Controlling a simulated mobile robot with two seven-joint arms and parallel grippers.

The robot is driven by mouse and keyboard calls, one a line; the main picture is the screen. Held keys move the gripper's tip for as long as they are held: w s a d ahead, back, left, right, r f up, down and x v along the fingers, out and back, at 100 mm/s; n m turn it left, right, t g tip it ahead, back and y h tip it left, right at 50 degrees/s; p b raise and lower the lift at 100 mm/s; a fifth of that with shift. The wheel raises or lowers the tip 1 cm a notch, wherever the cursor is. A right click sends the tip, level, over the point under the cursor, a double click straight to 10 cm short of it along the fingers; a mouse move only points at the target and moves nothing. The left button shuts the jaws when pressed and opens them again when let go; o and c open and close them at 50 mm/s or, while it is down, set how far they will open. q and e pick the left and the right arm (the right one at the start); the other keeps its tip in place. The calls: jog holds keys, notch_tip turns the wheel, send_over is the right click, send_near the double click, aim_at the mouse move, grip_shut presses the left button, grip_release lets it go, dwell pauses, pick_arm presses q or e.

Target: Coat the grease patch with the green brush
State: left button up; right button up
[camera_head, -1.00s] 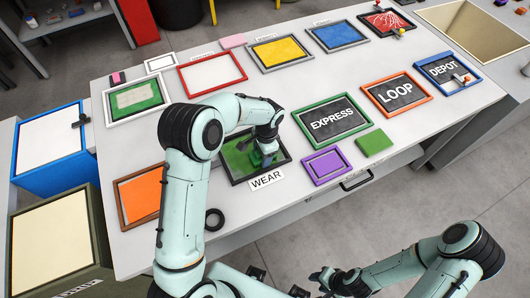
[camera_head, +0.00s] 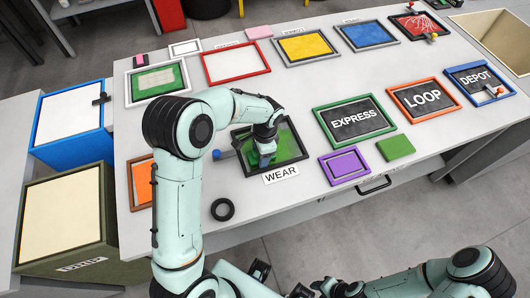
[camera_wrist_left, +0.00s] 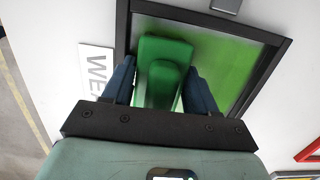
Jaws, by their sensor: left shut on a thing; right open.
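My left gripper (camera_head: 264,151) is shut on the green brush (camera_head: 266,158) over the black-framed patch (camera_head: 304,150) with the WEAR label. In the left wrist view, the green brush (camera_wrist_left: 165,62) sits between the two fingers of my left gripper (camera_wrist_left: 161,82). Green covering (camera_wrist_left: 228,62) shows beside the brush, inside the dark frame (camera_wrist_left: 272,70). In the head view, bright green (camera_head: 289,146) shows right of the brush, with darker parts at the left. Contact under the brush is hidden. My right gripper (camera_head: 326,288) is open, low in front of the table and away from the patch.
A black ring (camera_head: 222,209) lies left of the WEAR label (camera_head: 281,174). A small blue-ended thing (camera_head: 222,154) lies left of the patch. Purple (camera_head: 345,164), green EXPRESS (camera_head: 353,119) and red (camera_head: 236,63) framed panels surround it. Bare tabletop (camera_head: 300,95) lies behind.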

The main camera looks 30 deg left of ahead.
pick_arm(q)
jog(key=shift+w+d+p, duration=0.7)
jog(key=shift+w+d, duration=0.65)
jog(key=shift+w, duration=0.3)
pick_arm(e)
jog(key=shift+w+r, duration=0.6)
jog(key=shift+r, duration=0.3)
